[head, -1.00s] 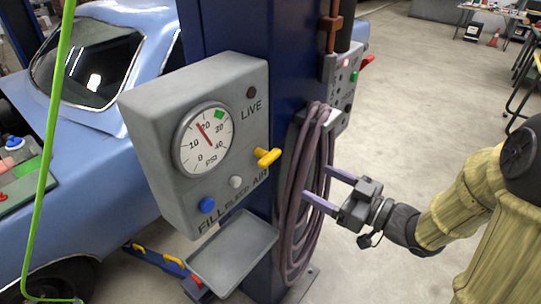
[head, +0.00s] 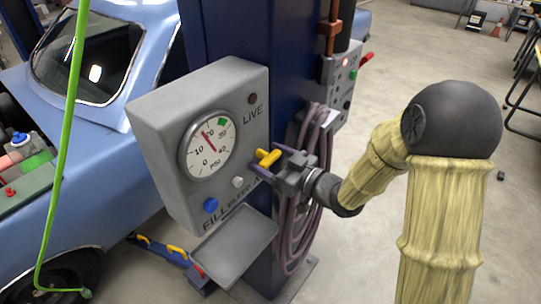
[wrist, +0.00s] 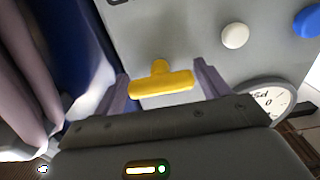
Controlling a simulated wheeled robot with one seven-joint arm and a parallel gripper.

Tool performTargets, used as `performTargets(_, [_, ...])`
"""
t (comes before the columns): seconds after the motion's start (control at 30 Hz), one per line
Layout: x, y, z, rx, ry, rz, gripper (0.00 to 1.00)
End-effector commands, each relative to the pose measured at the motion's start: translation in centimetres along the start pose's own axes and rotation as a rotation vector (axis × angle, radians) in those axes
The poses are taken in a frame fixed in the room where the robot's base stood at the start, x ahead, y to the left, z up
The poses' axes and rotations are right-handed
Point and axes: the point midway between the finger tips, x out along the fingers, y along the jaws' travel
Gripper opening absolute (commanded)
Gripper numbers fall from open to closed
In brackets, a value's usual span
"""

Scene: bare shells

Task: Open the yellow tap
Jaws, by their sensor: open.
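The yellow tap (head: 267,158) is a T-shaped handle on the right side of the grey gauge box's front (head: 157,112). My gripper (head: 264,164) is at the tap, reaching in from the right. In the wrist view the yellow tap (wrist: 161,84) lies between the two purple-grey fingers of my gripper (wrist: 160,88), with gaps on both sides. The fingers are open, one on each side of the handle. The gauge (head: 209,141) has a red needle pointing up and left, near 20. The tap's crossbar is seen clearly in the wrist view.
A blue button (head: 210,205) and a white button (head: 238,182) sit left of the tap. A grey tray (head: 236,246) hangs below. A coiled purple hose (head: 295,225) hangs on the blue post close to my gripper. A blue car (head: 90,130) stands behind.

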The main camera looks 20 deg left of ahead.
Motion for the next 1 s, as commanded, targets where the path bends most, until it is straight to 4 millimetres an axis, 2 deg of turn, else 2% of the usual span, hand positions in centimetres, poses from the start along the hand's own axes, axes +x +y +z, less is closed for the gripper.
performTargets(0.2, [-0.01, 0.01, 0.02, 0.0, 0.0, 0.0, 0.73])
performTargets(0.37, [-0.03, 0.02, 0.01, 0.0, 0.0, 0.0, 0.42])
performTargets(0.73, [-0.05, 0.04, 0.16, -0.034, 0.002, 0.0, 0.43])
performTargets(1.0, [-0.04, 0.05, 0.46, -0.157, 0.004, 0.0, 0.43])
